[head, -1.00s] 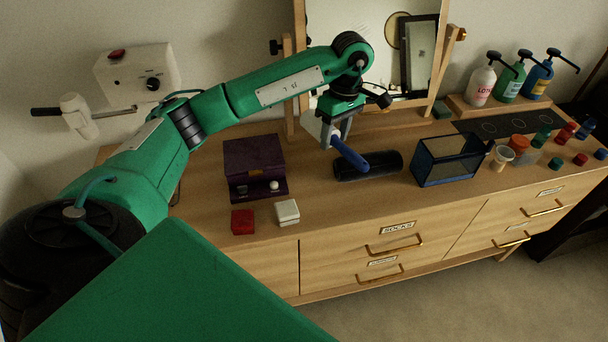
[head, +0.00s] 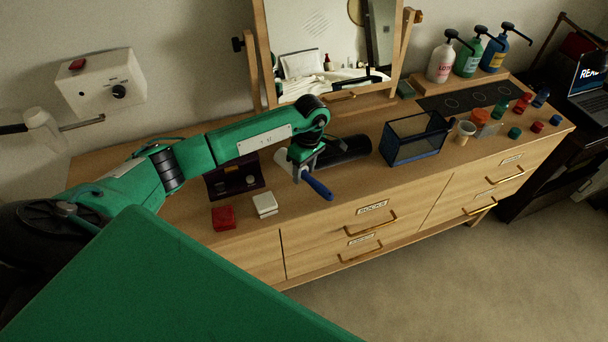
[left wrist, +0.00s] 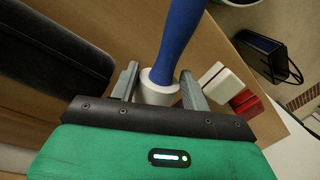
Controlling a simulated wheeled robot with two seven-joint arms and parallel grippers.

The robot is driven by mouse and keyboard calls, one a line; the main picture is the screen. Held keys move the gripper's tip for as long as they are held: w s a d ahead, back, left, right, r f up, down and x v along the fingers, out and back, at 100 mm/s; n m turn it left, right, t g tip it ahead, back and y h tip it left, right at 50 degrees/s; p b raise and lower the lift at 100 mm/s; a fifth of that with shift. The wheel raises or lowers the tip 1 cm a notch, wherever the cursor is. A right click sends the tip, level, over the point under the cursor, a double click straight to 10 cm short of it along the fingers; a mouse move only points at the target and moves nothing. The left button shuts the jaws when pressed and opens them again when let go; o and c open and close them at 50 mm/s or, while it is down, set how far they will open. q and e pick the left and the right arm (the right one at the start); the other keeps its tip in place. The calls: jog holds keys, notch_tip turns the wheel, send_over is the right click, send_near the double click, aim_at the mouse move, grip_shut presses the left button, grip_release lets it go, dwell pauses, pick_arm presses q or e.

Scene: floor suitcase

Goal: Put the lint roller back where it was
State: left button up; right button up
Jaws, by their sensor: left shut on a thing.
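The lint roller has a blue handle (head: 317,187) and a white roll (head: 283,161). My left gripper (head: 300,173) is shut on it, and it is tilted in the head view over the front part of the dresser top, between the purple box and the drawer front. In the left wrist view the blue handle (left wrist: 181,38) runs up out of the picture, and the white roll end (left wrist: 157,92) sits between the two grey fingers of the left gripper (left wrist: 158,84). The fingers hide part of the roll. My right gripper is not in view.
A black cylinder (head: 346,151) lies behind the roller. A purple box (head: 232,180), a red box (head: 223,218) and a white box (head: 265,204) stand to its left. A blue-framed open bin (head: 414,141) is to the right, then cups and caps. A mirror stands behind.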

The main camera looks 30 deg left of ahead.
aim_at(304, 178)
pick_arm(q)
notch_tip(304, 178, down, 4)
jog(key=shift+r+p, duration=0.2)
jog(key=shift+p, duration=0.2)
jog(key=shift+f+b, duration=0.2)
jog(key=shift+b, duration=0.1)
jog(key=o, duration=0.8)
jog(key=shift+r, duration=0.1)
jog(key=shift+c, duration=0.2)
